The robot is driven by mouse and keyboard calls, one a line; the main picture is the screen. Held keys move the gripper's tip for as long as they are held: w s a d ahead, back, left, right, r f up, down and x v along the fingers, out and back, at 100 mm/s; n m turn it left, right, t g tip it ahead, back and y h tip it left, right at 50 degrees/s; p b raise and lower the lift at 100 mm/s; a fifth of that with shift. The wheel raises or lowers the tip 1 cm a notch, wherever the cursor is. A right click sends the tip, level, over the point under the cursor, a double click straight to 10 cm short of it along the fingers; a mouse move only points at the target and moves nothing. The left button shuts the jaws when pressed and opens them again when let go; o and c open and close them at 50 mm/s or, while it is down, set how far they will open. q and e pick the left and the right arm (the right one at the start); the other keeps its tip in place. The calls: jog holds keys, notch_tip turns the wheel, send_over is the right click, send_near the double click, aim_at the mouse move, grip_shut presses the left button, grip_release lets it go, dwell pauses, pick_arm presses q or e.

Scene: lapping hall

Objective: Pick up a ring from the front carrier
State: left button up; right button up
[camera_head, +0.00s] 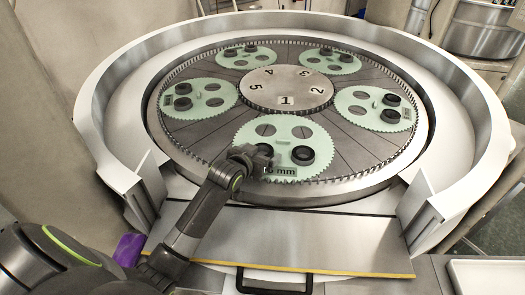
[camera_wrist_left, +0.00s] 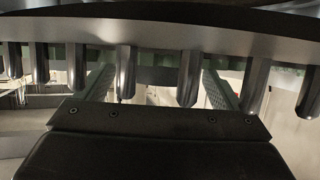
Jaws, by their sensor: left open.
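The front carrier (camera_head: 283,140) is a pale green toothed disc at the front of the round machine plate, beside the number 1. A black ring (camera_head: 303,155) lies in its right front hole. Another dark round shape at its left front is partly hidden by my left gripper (camera_head: 259,160). The two back holes look empty. My left gripper is open and reaches over the carrier's front left edge. In the left wrist view, its two fingers (camera_wrist_left: 158,82) stand apart behind a row of metal pins (camera_wrist_left: 188,78); no ring is visible between them. My right gripper is not in view.
Several other green carriers with black rings (camera_head: 391,100) surround the numbered centre disc (camera_head: 287,89). A high pale rim (camera_head: 462,190) encloses the plate, open at the front. A flat metal shelf (camera_head: 300,238) with a yellow edge lies before the opening. A purple object (camera_head: 128,249) is at the lower left.

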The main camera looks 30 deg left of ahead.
pick_arm(q)
jog(key=shift+c, duration=0.2)
jog(key=c, duration=1.2)
